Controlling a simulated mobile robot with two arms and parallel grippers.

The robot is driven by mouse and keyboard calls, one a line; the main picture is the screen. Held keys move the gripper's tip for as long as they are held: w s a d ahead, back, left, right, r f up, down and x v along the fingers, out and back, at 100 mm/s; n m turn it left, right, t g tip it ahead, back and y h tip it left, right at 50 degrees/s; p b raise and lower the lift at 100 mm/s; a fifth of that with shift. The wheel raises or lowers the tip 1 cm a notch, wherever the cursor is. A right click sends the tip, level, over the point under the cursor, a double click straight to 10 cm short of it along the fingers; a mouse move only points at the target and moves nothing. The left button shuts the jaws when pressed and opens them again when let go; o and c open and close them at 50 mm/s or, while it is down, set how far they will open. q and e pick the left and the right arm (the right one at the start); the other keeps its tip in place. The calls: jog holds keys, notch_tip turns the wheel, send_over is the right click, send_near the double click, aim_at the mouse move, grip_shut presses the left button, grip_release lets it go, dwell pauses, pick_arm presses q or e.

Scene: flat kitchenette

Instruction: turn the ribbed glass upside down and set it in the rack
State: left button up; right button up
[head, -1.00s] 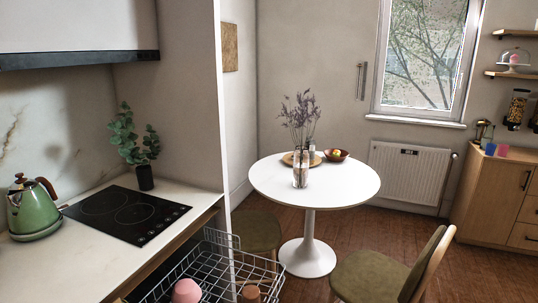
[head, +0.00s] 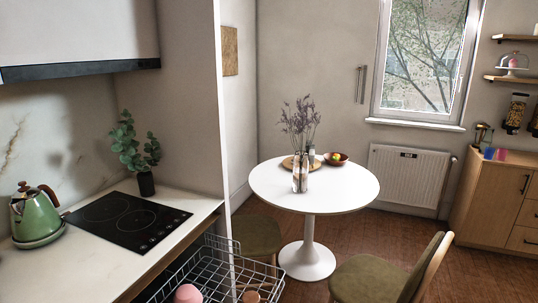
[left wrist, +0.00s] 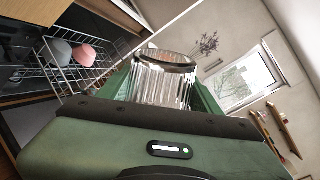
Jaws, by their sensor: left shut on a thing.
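The ribbed glass (left wrist: 164,88) is clear, with vertical ribs, and shows in the left wrist view. My left gripper (left wrist: 165,75) is shut on it, with green fingers on either side. A smooth round end of the glass faces away from the wrist; I cannot tell whether it is the mouth or the base. The wire rack (head: 222,274) is pulled out below the counter at the bottom of the head view. It also shows at the upper left of the left wrist view (left wrist: 66,84), apart from the glass. My right gripper is in neither view.
The rack holds a pink cup (head: 187,294), a brownish item (head: 251,297) and a grey cup (left wrist: 60,51). The counter has a black hob (head: 128,220) and a green kettle (head: 37,217). A round white table (head: 340,190) and a chair (head: 375,277) stand beyond.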

pick_arm(q)
jog(key=shift+r+m+p, duration=0.2)
jog(key=shift+m+p, duration=0.1)
jog(key=shift+m, duration=0.1)
jog(key=m+p, duration=0.3)
jog(key=m, duration=0.2)
jog(key=shift+r+m, duration=0.15)
jog(key=shift+m, duration=0.15)
jog(key=shift+m+p, duration=0.4)
jog(key=shift+m, duration=0.3)
jog(key=shift+f+m, duration=0.25)
jog(key=shift+m, duration=0.35)
jog(key=shift+w+a+r, duration=0.1)
notch_tip(320, 180, up, 6)
jog(key=b, duration=0.4)
jog(key=shift+b, duration=0.4)
jog(key=shift+r, duration=0.5)
